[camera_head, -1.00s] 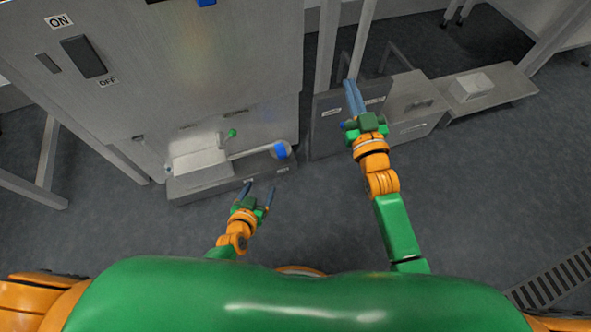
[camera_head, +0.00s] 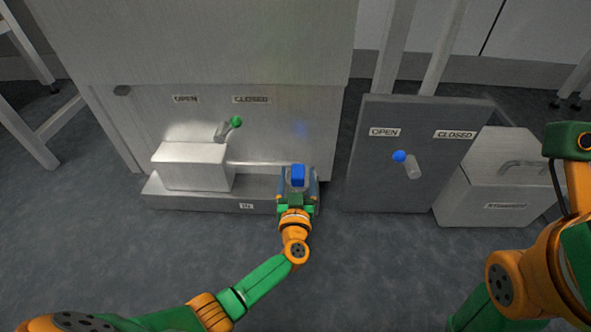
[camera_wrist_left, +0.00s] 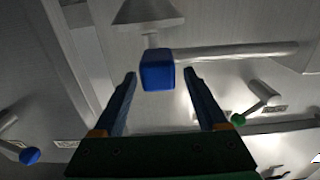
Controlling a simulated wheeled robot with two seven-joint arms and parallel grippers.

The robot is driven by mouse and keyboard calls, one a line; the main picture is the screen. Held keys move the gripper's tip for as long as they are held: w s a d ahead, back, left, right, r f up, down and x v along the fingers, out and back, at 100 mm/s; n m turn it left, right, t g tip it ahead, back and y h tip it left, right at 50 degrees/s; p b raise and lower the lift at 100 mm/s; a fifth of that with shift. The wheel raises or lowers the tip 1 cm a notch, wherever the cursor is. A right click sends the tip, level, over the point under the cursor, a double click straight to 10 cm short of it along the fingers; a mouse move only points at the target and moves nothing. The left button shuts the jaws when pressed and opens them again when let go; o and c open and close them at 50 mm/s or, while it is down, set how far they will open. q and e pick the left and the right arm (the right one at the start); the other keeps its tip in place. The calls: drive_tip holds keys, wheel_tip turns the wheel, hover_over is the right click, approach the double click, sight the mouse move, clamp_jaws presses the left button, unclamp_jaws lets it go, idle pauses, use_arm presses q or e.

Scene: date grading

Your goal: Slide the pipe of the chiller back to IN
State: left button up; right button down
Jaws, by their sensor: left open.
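The chiller's pipe carries a blue block-shaped end (camera_head: 298,174), which stands right of the white box (camera_head: 192,166) on the low ledge (camera_head: 190,203). My left gripper (camera_head: 298,183) is at this blue end, fingers apart to either side. In the left wrist view the blue end (camera_wrist_left: 157,70) lies between the open fingertips, with gaps on both sides, and the pale pipe (camera_wrist_left: 230,51) runs off to the right. The IN label (camera_head: 246,206) is on the ledge front, left of my gripper. My right gripper's green body (camera_head: 569,140) is at the right edge; its fingers do not show.
A green-knobbed valve (camera_head: 232,126) sits above the box under OPEN and CLOSED labels. The floor in front is clear.

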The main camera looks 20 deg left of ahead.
use_arm(q)
drive_tip(key=shift+w+a, duration=0.1)
drive_tip(key=shift+w, duration=0.25)
drive_tip(key=shift+s, duration=0.1)
clamp_jaws()
idle(1.1)
